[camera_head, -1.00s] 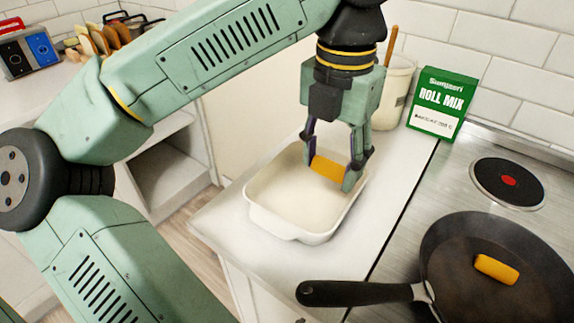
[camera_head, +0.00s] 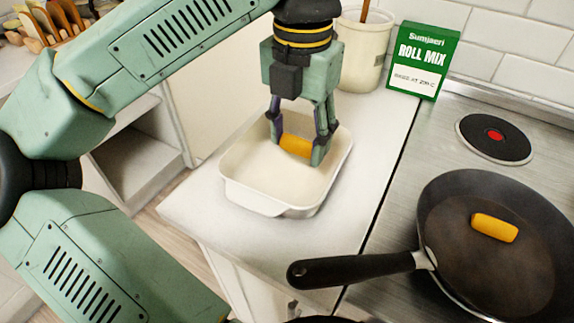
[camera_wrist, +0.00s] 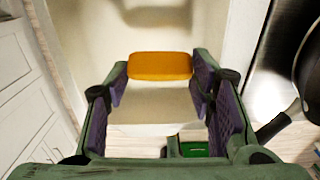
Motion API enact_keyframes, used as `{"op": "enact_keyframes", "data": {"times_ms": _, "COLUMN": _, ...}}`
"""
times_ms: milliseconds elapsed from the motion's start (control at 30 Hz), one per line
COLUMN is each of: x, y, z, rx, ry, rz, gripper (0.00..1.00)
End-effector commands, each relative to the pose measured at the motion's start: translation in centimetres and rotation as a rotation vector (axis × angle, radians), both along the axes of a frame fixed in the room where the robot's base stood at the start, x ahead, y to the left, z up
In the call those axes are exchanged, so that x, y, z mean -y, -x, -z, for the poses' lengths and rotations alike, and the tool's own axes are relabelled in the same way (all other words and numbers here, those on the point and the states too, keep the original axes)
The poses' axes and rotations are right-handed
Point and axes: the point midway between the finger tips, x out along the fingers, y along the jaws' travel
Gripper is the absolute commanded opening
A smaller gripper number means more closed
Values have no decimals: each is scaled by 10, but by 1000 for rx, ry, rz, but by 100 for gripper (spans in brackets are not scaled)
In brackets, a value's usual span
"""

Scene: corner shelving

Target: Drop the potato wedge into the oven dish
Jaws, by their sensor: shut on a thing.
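My gripper (camera_head: 297,146) is shut on an orange potato wedge (camera_head: 295,145), one finger at each end. In the wrist view the wedge (camera_wrist: 160,66) shows between the two finger pads. The white oven dish (camera_head: 255,196) stands on the counter beneath. The gripper and wedge are over the dish's inside, toward its right back part. I cannot tell whether the wedge touches the dish bottom. A second orange wedge (camera_head: 495,227) lies in the black frying pan (camera_head: 455,200).
The pan rests on the steel stove, its handle (camera_head: 350,270) reaching left past the counter edge. A round hotplate (camera_head: 495,138) is behind it. A green roll mix box (camera_head: 423,60) and a cream crock (camera_head: 362,55) stand at the back. White counter (camera_head: 350,215) is bare right of the dish.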

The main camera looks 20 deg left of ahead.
Motion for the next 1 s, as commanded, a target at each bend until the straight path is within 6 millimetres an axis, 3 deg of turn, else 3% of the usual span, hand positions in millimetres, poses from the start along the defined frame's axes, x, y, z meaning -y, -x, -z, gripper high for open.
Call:
{"op": "enact_keyframes", "data": {"times_ms": 300, "x": 0, "y": 0, "z": 5, "rx": 0, "ry": 0, "rz": 0, "gripper": 34}}
{"op": "enact_keyframes", "data": {"times_ms": 333, "x": 0, "y": 0, "z": 5, "rx": 0, "ry": 0, "rz": 0, "gripper": 50}}
{"op": "enact_keyframes", "data": {"times_ms": 667, "x": 0, "y": 0, "z": 5, "rx": 0, "ry": 0, "rz": 0, "gripper": 72}}
{"op": "enact_keyframes", "data": {"times_ms": 1000, "x": 0, "y": 0, "z": 3, "rx": 0, "ry": 0, "rz": 0, "gripper": 73}}
